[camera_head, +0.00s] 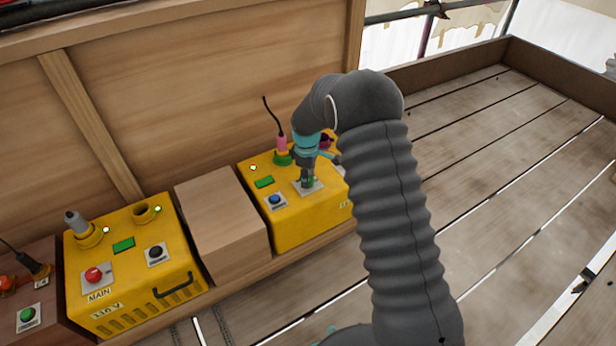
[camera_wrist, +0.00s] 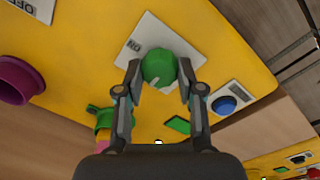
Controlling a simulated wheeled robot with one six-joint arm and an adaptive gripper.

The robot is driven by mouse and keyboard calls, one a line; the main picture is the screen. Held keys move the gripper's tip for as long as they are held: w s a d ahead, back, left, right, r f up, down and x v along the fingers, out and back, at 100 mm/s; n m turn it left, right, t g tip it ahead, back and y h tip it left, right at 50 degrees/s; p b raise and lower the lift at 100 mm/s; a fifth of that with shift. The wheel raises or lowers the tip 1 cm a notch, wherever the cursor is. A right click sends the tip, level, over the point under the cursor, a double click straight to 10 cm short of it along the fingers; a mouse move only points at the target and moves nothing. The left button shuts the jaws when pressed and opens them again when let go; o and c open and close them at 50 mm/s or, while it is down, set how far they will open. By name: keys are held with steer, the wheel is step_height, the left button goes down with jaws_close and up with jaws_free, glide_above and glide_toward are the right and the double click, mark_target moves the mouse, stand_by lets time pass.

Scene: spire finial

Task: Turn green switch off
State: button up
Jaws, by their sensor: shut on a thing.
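The green switch (camera_wrist: 159,68) is a round green knob with a pale pointer mark, on a white plate on a yellow box. In the wrist view my gripper (camera_wrist: 160,74) has one finger on each side of the knob and is shut on it.
A blue button (camera_head: 275,200), a green display (camera_head: 264,182) and a pink plug (camera_head: 281,145) in a green socket are close to my gripper. A wooden block (camera_head: 220,220) separates this box from another yellow box (camera_head: 135,265) with a red knob. Planked floor (camera_head: 490,170) lies open at the right.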

steer(key=o, duration=1.1)
steer(key=shift+o, duration=0.2)
steer(key=shift+r, duration=0.1)
step_height(320, 180, up, 12)
steer(key=shift+s, duration=0.25)
steer(key=shift+a, duration=0.1)
